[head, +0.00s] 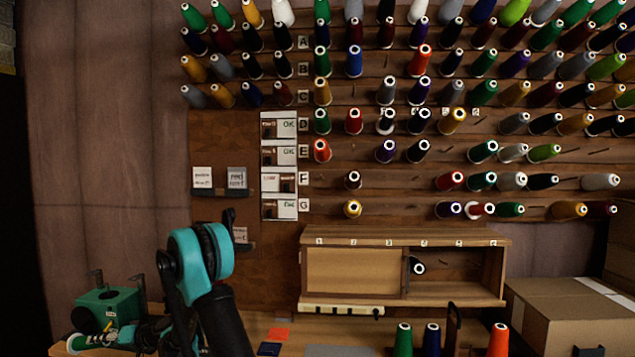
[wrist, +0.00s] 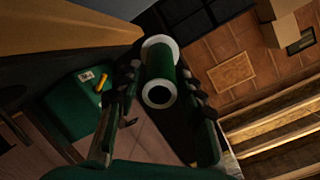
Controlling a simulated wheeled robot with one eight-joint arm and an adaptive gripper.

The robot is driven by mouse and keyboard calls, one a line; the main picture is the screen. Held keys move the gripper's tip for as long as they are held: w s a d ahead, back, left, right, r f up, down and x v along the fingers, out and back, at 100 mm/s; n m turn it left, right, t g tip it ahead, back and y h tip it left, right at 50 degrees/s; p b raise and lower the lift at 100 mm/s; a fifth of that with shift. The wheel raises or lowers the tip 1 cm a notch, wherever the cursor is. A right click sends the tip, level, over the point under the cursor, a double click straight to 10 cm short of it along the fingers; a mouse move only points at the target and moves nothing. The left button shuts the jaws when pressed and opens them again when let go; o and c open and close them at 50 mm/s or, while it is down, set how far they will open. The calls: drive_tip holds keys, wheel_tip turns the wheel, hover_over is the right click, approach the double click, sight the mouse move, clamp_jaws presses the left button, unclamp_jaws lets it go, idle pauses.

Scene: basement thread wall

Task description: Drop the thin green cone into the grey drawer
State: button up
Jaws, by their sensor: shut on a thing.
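A green cone (wrist: 160,72) with pale ends is held between the two fingers of my gripper (wrist: 163,97) in the wrist view. The fingers press on it from both sides. In the head view, the cone (head: 84,342) shows partly at the lower left, low beside a green box, with my gripper (head: 128,337) around it. My arm hides part of that area. I cannot make out a grey drawer with certainty in either view.
The green box (head: 108,304) with posts stands at the lower left. A wooden cubby (head: 400,237) stands at the wall. Several cones, among them a green one (head: 403,340) and an orange one (head: 498,341), stand on the bench. A cardboard box (head: 575,315) is at the right.

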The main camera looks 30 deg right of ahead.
drive_tip(key=shift+w+a+f, duration=0.15)
drive_tip(key=shift+a+f, duration=0.05)
drive_tip(key=shift+f, duration=2.8)
drive_tip(key=o, duration=1.1)
drive_tip(key=shift+o, duration=0.2)
drive_tip(key=shift+d, duration=0.1)
drive_tip(key=v, duration=1.2)
